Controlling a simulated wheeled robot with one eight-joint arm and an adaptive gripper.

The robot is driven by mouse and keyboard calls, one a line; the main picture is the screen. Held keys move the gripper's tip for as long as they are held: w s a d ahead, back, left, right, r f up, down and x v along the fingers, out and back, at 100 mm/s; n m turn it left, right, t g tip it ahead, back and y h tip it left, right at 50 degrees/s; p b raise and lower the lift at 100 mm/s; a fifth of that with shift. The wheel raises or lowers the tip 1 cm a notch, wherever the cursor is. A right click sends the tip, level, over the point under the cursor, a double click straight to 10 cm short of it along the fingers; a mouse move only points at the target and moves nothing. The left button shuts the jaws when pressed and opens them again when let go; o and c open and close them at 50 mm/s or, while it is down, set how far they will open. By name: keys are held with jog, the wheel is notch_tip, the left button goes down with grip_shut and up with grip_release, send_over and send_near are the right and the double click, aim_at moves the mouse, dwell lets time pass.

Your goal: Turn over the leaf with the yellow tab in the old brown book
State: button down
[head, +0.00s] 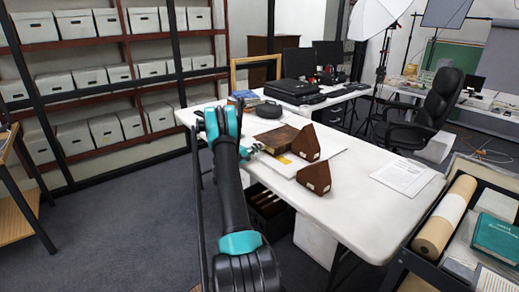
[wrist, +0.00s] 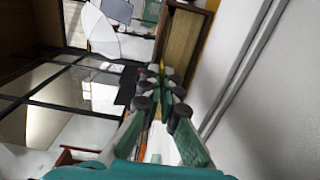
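The old brown book (head: 275,138) lies on a white board on the table. A small yellow patch (head: 284,160) shows at its near edge; I cannot be sure it is the tab. My gripper (head: 256,149) is low at the left side of the book. In the wrist view a tan page block with a brown cover (wrist: 185,45) lies just beyond my gripper (wrist: 165,76). A thin yellow strip (wrist: 162,64) shows at the fingertips. The fingertips are close together; I cannot tell whether they touch or hold anything. The leaf itself is not clear.
Two brown wedge blocks (head: 306,143) (head: 316,177) stand right of the book. A paper sheet (head: 403,176) lies on the white table (head: 345,205) further right. A black case (head: 293,88) and a small stack of books (head: 244,97) are behind. The near right table area is clear.

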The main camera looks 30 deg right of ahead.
jog(key=shift+r, duration=0.1)
notch_tip(320, 180, up, 2)
jog(key=m, duration=0.3)
jog(key=shift+m, duration=0.3)
jog(key=r+m, duration=0.1)
jog(key=m, duration=0.1)
jog(key=shift+s+r+m, duration=0.25)
jog(key=shift+r+m, duration=0.05)
jog(key=shift+r, duration=0.05)
jog(key=m, duration=0.1)
jog(key=s+r+m, duration=0.1)
jog(key=shift+r+m, duration=0.25)
jog(key=shift+m, duration=0.15)
jog(key=s+r+m, duration=0.2)
jog(key=s+m, duration=0.6)
jog(key=m, duration=0.7)
jog(key=shift+s+d+r, duration=0.25)
jog(key=shift+d, duration=0.1)
